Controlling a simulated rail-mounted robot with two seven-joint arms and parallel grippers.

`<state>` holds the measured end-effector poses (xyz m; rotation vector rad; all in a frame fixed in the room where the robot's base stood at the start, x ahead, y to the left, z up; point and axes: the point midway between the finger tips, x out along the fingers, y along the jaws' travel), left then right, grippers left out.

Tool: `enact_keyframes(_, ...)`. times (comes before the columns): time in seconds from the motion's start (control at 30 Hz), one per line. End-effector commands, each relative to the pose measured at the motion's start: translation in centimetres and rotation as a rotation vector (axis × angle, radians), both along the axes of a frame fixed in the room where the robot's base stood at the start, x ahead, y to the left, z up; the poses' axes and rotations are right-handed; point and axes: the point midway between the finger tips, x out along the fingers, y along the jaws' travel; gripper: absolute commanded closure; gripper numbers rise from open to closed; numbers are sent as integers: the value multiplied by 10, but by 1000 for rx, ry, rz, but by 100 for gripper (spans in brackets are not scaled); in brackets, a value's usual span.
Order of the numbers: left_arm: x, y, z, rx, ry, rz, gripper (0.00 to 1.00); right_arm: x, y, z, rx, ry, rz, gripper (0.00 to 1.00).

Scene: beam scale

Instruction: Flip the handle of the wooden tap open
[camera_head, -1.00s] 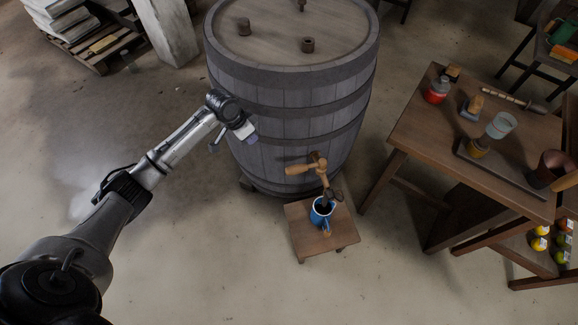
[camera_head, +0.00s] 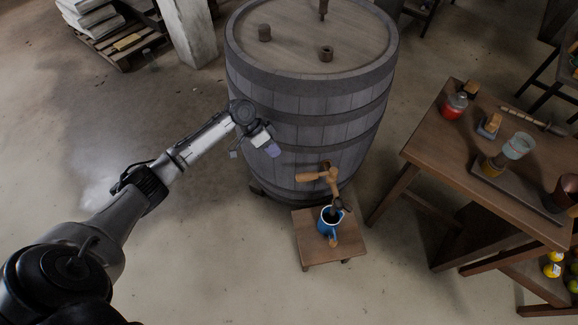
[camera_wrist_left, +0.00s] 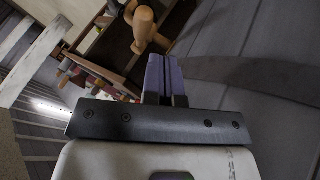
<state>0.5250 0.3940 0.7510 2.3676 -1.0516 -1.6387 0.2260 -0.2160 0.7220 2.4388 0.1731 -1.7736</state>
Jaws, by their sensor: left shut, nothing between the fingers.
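The wooden tap (camera_head: 329,176) sticks out of the lower front of a grey barrel (camera_head: 300,125). Its light-wood handle (camera_head: 309,177) points left in the head view. The tap also shows at the top of the left wrist view (camera_wrist_left: 143,25), beyond the fingers. A blue mug (camera_head: 327,224) stands below the tap's spout. My left gripper (camera_head: 273,150) is in front of the barrel, up and left of the handle and apart from it. Its purple fingers (camera_wrist_left: 163,75) are shut together with nothing between them. My right gripper is not in view.
The mug stands on a low wooden stool (camera_head: 312,250). A wooden table (camera_head: 425,145) with jars, brushes and a tray stands at the right. A pallet with stacked slabs (camera_head: 95,20) is at the back left. The floor left of the barrel is clear.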

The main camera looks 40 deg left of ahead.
Motion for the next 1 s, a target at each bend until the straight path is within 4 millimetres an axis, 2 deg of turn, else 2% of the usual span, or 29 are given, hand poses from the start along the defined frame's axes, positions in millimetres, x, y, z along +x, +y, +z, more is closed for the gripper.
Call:
enact_keyframes(0.17,3,-9,-13,-1,1,0,100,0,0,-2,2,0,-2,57)
enact_keyframes(0.6,16,-46,-65,-1,1,0,100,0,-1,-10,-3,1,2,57)
enact_keyframes(0.8,19,-54,-76,1,0,0,100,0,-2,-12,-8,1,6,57)
enact_keyframes(1.0,19,-57,-80,1,0,0,100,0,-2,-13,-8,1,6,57)
